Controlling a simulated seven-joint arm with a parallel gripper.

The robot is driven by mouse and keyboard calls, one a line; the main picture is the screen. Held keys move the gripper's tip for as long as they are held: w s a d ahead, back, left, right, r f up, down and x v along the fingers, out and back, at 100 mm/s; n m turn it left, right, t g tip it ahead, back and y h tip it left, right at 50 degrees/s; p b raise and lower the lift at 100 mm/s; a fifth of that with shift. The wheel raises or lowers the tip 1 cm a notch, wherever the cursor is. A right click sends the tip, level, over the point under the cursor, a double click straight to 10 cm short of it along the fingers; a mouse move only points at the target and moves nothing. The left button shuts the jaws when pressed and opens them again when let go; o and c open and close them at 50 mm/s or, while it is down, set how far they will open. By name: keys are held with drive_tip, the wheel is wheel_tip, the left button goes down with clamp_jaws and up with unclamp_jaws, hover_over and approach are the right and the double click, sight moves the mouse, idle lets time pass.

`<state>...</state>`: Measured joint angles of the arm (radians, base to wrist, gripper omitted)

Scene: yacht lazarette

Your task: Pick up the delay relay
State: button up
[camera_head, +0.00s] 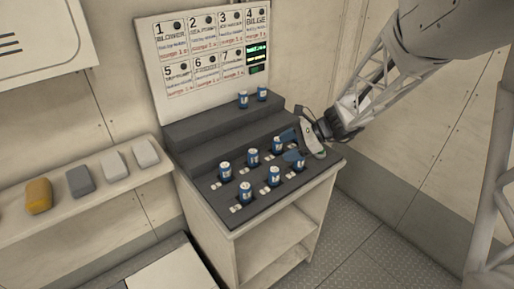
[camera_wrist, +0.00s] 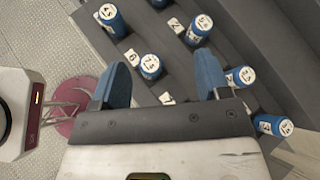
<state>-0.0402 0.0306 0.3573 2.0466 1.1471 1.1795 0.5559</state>
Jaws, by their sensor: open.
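Several blue cylinders with white, marked tops stand in the dark stepped rack (camera_head: 205,132); I cannot tell which is the delay relay. One cylinder (camera_wrist: 150,67), its top seeming to read 7.5, shows between my fingers in the wrist view. My gripper (camera_head: 291,147) has two blue fingers, spread apart and empty, over the right part of the rack's lower level. It also shows in the wrist view (camera_wrist: 162,80). In the head view, a cylinder (camera_head: 277,145) stands just left of the fingers, and another (camera_head: 298,165) is partly hidden below them.
Two cylinders (camera_head: 242,100) stand on the rack's upper step. Small numbered tags (camera_wrist: 132,57) lie beside the cylinders. A numbered panel (camera_head: 205,60) with a lit display stands behind. A shelf (camera_head: 90,190) at left holds several blocks. Floor (camera_head: 375,255) is clear at right.

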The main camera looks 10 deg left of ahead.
sight(249, 153)
drive_tip(key=w+f+m, duration=0.1)
drive_tip(key=w, duration=0.1)
drive_tip(key=w+a+f+m+y, duration=0.1)
drive_tip(key=w+f, duration=0.1)
drive_tip(key=w+a+f+m+t, duration=0.1)
drive_tip(key=w+f, duration=0.1)
drive_tip(key=shift+w+a+f+m+y, duration=0.15)
drive_tip(key=shift+w+m+y, duration=0.15)
drive_tip(key=shift+w+y, duration=0.1)
drive_tip(key=shift+s, duration=0.1)
drive_tip(key=shift+x, duration=3.4)
drive_tip(key=shift+x, duration=2.6)
drive_tip(key=shift+c, duration=0.3)
drive_tip(key=c, duration=1)
